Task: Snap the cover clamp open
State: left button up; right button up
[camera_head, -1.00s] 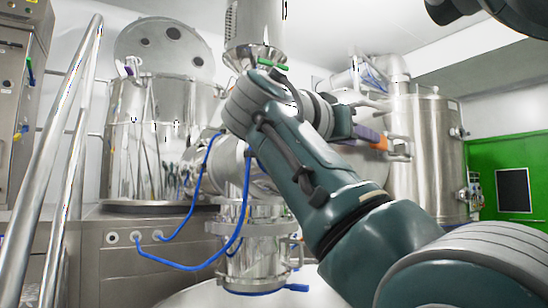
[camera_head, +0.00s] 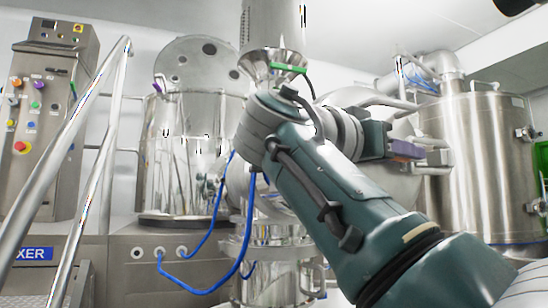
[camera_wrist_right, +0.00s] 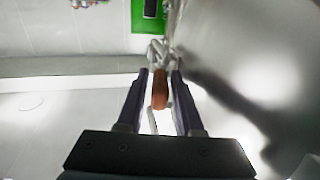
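The cover clamp shows in the right wrist view as an orange-brown handle (camera_wrist_right: 160,90) with a silver metal part (camera_wrist_right: 157,52) beyond it. My right gripper (camera_wrist_right: 160,78) has its two dark fingers on either side of the handle, with narrow gaps seeming to show on both sides. In the head view my right gripper (camera_head: 407,150) is at the side of the large steel vessel, beside the clamp's metal part (camera_head: 437,157). The handle is hidden there behind the finger. My left gripper is in neither view.
A steel tank (camera_head: 480,150) stands at the right. A funnel (camera_head: 268,64) with a green lever (camera_head: 287,69) is above my right arm. Blue hoses (camera_head: 238,255) hang at the centre. A handrail (camera_head: 70,140) and control cabinet (camera_head: 45,110) are at the left.

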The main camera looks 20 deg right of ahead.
grip_shut()
dwell(1.3)
